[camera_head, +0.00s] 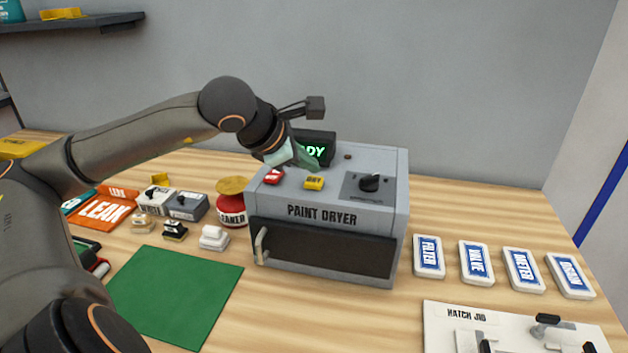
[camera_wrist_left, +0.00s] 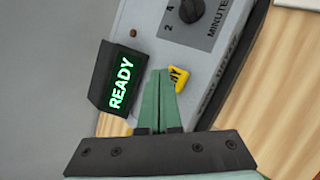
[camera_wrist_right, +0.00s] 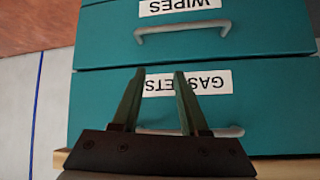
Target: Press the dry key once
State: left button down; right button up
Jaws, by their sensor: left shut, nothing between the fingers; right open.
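The grey paint dryer (camera_head: 322,215) stands on the wooden bench with its front door shut. On its top are a yellow key (camera_head: 314,183), a red key (camera_head: 273,176) and a screen (camera_head: 320,148) lit green. The screen reads READY in the left wrist view (camera_wrist_left: 120,85). My left gripper (camera_head: 316,167) is shut and empty over the dryer's top, just behind the yellow key. In the left wrist view its tips (camera_wrist_left: 161,72) are beside the yellow key (camera_wrist_left: 179,77) and partly cover its lettering; contact cannot be told. My right gripper (camera_wrist_right: 158,72) is open and empty.
A black dial (camera_head: 369,183) sits on the dryer's top right. A red-and-yellow cleaner container (camera_head: 231,205) stands left of the dryer. Labelled cards (camera_head: 428,257) and a hatch jig (camera_head: 455,318) lie to the right. Teal drawers (camera_wrist_right: 270,100) face my right gripper.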

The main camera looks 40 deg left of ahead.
dwell(1.0)
dwell(0.6)
pick_arm(q)
jog(key=shift+f+b, duration=0.5)
jog(key=shift+f+b, duration=0.4)
jog(key=shift+f, duration=0.05)
dwell(0.7)
jog(key=shift+r, duration=0.15)
jog(key=shift+r+p, duration=0.75)
jog(key=shift+p, duration=0.15)
